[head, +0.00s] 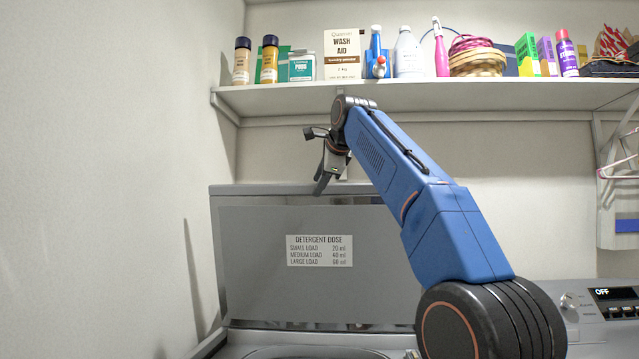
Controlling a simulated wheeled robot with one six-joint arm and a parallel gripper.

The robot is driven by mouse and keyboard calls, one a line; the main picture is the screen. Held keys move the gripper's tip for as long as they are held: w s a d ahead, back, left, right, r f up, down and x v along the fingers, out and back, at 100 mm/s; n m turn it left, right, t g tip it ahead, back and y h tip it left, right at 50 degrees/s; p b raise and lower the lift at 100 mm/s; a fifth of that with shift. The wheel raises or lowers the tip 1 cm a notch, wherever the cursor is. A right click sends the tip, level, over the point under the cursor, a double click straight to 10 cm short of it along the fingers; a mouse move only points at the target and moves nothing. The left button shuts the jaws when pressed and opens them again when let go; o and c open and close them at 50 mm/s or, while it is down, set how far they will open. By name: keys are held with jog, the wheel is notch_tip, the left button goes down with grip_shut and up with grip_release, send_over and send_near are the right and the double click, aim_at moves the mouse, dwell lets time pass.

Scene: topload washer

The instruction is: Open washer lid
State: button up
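The washer's grey lid (250,270) stands upright in the head view, with a white detergent dose label (319,250) on the face toward me. Below it, the rim of the washer's opening (315,353) shows at the bottom edge of the picture. My gripper (322,184) is at the lid's top edge, near its middle, with its fingers pointing down. I cannot tell whether it touches the lid, or whether its fingers are open or shut. My blue arm hides the lid's right part.
A wall shelf (290,98) with bottles, boxes and a basket (477,62) runs above my gripper. A wall stands close on the left. The washer's control panel (600,312), its display reading OFF, is at the lower right. A pink hanger (615,172) hangs at the right.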

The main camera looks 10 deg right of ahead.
jog(key=v, duration=1.7)
jog(key=shift+s, duration=0.2)
